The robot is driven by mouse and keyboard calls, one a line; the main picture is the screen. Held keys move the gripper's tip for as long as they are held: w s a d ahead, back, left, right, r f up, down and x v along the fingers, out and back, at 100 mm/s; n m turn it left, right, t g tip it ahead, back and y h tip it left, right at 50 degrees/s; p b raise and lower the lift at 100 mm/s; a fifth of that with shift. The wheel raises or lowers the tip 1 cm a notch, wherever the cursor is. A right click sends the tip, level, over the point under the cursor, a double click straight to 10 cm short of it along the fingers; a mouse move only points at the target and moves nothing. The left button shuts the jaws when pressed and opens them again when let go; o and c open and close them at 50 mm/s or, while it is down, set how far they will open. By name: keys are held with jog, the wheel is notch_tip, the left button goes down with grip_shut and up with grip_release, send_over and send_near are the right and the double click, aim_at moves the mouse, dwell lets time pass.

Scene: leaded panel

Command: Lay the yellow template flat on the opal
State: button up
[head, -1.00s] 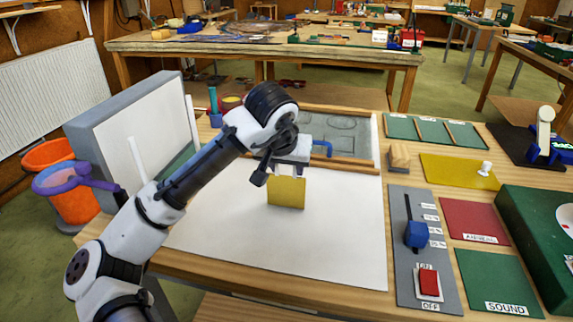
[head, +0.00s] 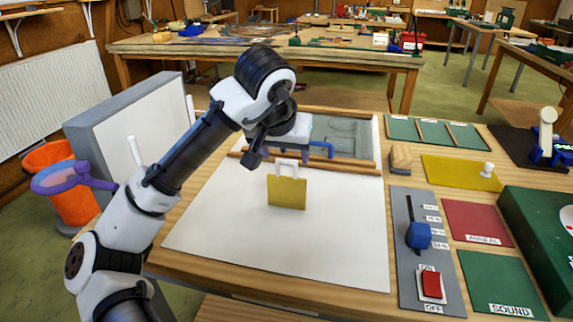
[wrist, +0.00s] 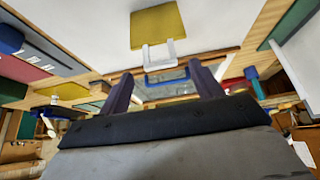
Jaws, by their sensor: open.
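The yellow template (head: 287,193) is at the upper middle of the large white sheet (head: 250,245), with its white loop handle (head: 287,167) at its far edge. It also shows in the wrist view (wrist: 158,27) with the handle (wrist: 158,54) towards my gripper. I cannot tell whether it lies fully flat or is tilted. No label shows which surface is the opal. My gripper (wrist: 163,88) is open and empty, its two dark fingers apart and clear of the handle. In the head view the fingers are largely hidden by the wrist.
A grey framed tray (head: 350,135) with a blue handle lies behind the sheet. A grey panel with a blue slider (head: 418,235) and red switch (head: 431,284) is at right, beside yellow, red and green plates. A grey-framed box (head: 125,125) stands at left. The front sheet is clear.

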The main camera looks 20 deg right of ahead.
jog(key=v, duration=0.5)
jog(key=shift+s+a+r, duration=0.1)
jog(key=shift+r, duration=0.2)
